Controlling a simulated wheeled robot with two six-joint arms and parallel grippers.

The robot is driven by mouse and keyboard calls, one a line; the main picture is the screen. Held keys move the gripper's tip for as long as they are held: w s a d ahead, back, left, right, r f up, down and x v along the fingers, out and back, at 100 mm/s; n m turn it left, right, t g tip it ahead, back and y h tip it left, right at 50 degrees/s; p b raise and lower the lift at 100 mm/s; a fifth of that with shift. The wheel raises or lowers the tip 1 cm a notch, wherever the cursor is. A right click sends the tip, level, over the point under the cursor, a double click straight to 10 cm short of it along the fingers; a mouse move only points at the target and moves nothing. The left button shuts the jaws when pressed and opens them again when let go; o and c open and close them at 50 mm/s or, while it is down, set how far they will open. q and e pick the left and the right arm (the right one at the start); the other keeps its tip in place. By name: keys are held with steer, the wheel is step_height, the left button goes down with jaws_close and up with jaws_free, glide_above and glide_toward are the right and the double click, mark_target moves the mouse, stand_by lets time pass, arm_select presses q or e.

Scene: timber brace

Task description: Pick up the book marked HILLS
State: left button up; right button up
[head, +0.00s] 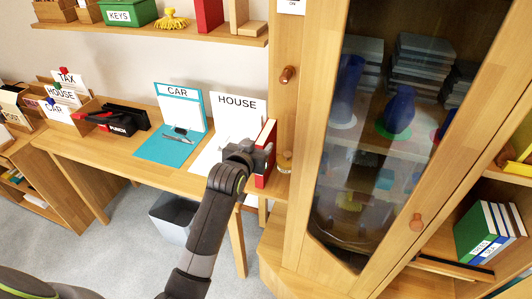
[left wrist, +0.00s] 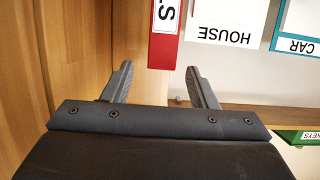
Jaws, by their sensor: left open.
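A red book (head: 267,136) stands upright at the right end of the desk, beside the cabinet's side. In the left wrist view its red spine (left wrist: 165,52) has a white label on which only an "S" shows; the rest of the word is cut off, so I cannot read HILLS. My left gripper (head: 254,152) is at the book in the head view and covers part of it. In the left wrist view the gripper's fingers (left wrist: 160,70) are apart, with the spine ahead between their tips and no clear grip on it. My right gripper is not in view.
The wooden cabinet (head: 289,120) with a glass door stands close right of the book. A HOUSE sheet (head: 236,112) and a blue CAR board (head: 165,148) are to its left. A wall shelf (head: 180,38) hangs above.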

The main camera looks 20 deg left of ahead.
mark_target(263, 139)
arm_select(q)
steer(key=shift+f+p+x, duration=0.15)
steer(key=shift+p+x, duration=0.15)
steer(key=shift+x, duration=1.4)
steer(key=shift+f+p+x, duration=0.15)
steer(key=shift+p+x, duration=0.15)
steer(key=shift+x, duration=1.4)
steer(key=shift+s+a, duration=0.1)
steer(key=shift+c, duration=0.4)
jaws_close()
